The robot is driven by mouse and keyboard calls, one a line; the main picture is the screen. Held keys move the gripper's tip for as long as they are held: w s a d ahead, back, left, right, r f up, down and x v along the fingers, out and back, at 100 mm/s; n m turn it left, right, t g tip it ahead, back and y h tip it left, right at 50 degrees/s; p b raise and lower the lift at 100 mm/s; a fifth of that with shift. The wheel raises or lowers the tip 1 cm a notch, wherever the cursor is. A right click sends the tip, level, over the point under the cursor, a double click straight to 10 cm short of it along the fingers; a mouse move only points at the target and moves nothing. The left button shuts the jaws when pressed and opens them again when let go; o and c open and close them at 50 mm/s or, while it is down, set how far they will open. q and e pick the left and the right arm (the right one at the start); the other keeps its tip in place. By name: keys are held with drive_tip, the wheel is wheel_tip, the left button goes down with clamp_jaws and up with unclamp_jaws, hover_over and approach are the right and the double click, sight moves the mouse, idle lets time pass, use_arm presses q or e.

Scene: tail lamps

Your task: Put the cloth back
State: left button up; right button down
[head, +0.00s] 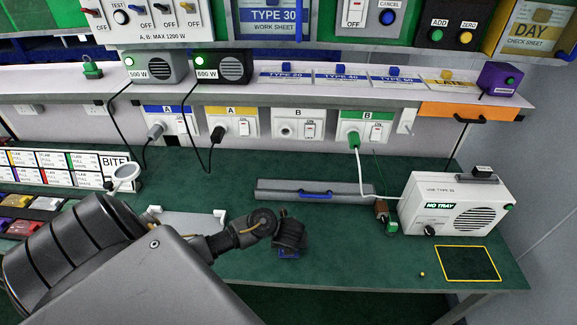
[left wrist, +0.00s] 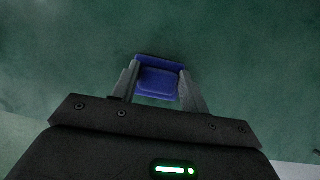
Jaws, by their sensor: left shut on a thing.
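My left gripper (head: 289,243) is low over the green bench near its front edge, right of the grey tray-like piece. It is shut on a small blue pad (left wrist: 160,80), which sits between the two fingers in the left wrist view. A bit of the pad (head: 288,254) also shows under the gripper in the head view. It may be the cloth, but its weave cannot be made out. No other cloth is clearly visible. My right gripper is not in view.
A grey case with a blue handle (head: 316,193) lies behind the gripper. A white box marked NO TRAY (head: 455,204) stands right, behind a yellow-outlined square (head: 468,263). A grey tray-like piece (head: 185,223) lies partly behind my arm. The bench between gripper and square is mostly clear.

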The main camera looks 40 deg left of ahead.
use_arm(q)
drive_tip(key=o, duration=1.3)
drive_tip(key=shift+s+d+f, duration=0.15)
drive_tip(key=shift+s+f, duration=0.25)
drive_tip(key=shift+f, duration=0.4)
drive_tip(key=shift+d+f+b, duration=0.1)
drive_tip(key=shift+f+b, duration=0.2)
drive_tip(key=shift+b, duration=0.4)
drive_tip(key=o, duration=0.4)
drive_tip(key=p+v, duration=0.2)
drive_tip(key=v, duration=0.1)
drive_tip(key=p+v, duration=0.2)
drive_tip(key=v, duration=0.2)
drive_tip(key=p+v, duration=0.3)
drive_tip(key=shift+w+r, duration=0.35)
drive_tip(key=shift+c, duration=0.2)
drive_tip(key=shift+s+r+p, duration=0.1)
drive_tip(key=shift+r+p, duration=0.2)
drive_tip(key=shift+r, duration=0.15)
